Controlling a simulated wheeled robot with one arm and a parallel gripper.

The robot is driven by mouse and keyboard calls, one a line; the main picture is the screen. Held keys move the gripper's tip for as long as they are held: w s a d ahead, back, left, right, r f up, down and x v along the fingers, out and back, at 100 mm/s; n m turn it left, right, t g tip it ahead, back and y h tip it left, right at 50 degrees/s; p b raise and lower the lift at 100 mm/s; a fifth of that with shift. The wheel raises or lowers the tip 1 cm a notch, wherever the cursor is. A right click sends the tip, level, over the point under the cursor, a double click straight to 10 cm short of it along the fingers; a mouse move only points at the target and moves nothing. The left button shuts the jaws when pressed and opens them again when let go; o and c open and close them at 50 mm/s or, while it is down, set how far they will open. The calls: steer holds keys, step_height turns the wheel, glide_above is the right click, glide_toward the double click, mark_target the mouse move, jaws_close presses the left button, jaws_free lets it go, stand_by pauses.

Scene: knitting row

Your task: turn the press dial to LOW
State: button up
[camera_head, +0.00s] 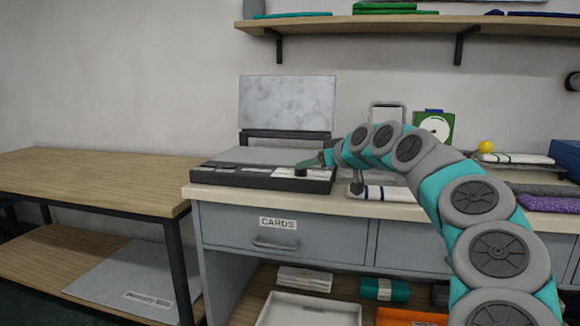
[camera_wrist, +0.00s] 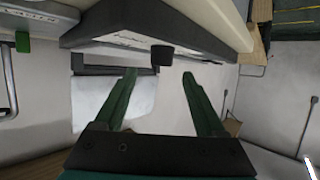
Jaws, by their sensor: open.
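The press (camera_head: 240,157) stands on the counter, its pale marbled lid (camera_head: 287,103) raised. Its dark dial (camera_head: 300,172) sits on the front panel, beside a white label strip whose marks I cannot read. In the wrist view the dial (camera_wrist: 162,55) shows as a small black knob, just beyond and between my fingertips. Its setting cannot be made out. My gripper (camera_head: 311,163) is at the right part of the press front, close to the dial. In the wrist view its green fingers (camera_wrist: 160,76) are spread apart with nothing between them.
A grey drawer labelled CARDS (camera_head: 282,232) is below the counter. A wooden table (camera_head: 90,178) stands at the left, and a shelf (camera_head: 400,24) hangs above. A green dial scale (camera_head: 434,127) and folded knits (camera_head: 515,158) are to the right, partly behind my arm.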

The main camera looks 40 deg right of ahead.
steer(key=p+x, duration=0.1)
steer(key=x, duration=0.5)
steer(key=shift+w+a+f, duration=0.1)
steer(key=shift+w+f, duration=0.1)
steer(key=shift+c, duration=0.4)
jaws_close()
